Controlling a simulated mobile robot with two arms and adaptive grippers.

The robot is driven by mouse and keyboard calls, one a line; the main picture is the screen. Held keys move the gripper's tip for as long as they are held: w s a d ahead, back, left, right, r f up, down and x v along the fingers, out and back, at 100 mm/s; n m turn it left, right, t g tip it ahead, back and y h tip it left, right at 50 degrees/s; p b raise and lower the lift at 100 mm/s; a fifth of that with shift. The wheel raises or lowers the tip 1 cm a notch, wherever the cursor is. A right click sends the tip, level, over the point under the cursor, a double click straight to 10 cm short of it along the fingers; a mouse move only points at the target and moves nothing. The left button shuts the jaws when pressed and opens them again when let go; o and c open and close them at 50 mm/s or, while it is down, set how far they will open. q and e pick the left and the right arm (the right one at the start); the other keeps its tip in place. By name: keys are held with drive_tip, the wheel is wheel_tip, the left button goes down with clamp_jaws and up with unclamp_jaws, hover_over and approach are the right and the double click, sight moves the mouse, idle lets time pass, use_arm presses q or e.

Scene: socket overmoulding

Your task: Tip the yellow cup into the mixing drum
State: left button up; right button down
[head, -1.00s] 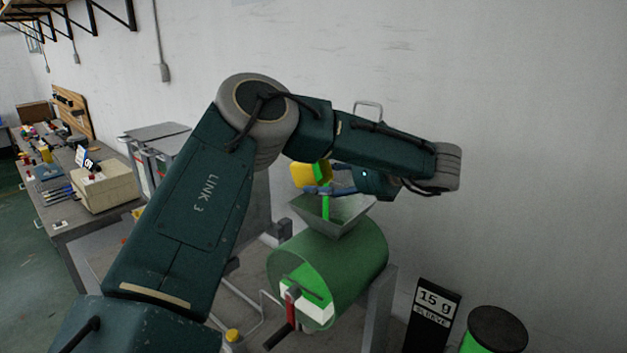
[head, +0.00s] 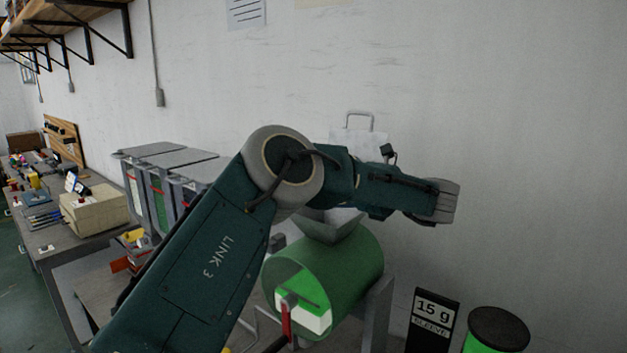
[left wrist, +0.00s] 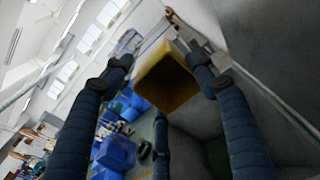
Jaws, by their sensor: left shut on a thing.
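The yellow cup (left wrist: 168,80) shows in the left wrist view between the fingers of my left gripper (left wrist: 163,85), which is shut on it. The cup looks tilted, with a dark inside; I cannot tell whether anything is left in it. The green mixing drum (head: 358,268) has a grey hopper (head: 333,228) on top, just below my forearm. Pale and bright green contents (head: 312,318) show at the drum's front. My right gripper is not in view.
A black "15 g sleeve" sign (head: 433,318) and a black-topped container (head: 498,328) stand right of the drum. Grey bins (head: 165,165) with coloured fronts and a cluttered bench (head: 75,243) are at left. The wall is close behind.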

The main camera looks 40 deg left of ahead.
use_arm(q)
drive_tip(key=shift+w+a+m+h, duration=0.1)
drive_tip(key=shift+a+m+h, duration=0.2)
drive_tip(key=shift+h, duration=0.5)
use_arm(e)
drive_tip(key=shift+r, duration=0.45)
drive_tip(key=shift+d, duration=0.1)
use_arm(q)
drive_tip(key=shift+a+h, duration=0.15)
drive_tip(key=shift+h, duration=0.65)
drive_tip(key=shift+a+f+h, duration=0.2)
drive_tip(key=shift+h, duration=0.5)
drive_tip(key=shift+a, duration=0.1)
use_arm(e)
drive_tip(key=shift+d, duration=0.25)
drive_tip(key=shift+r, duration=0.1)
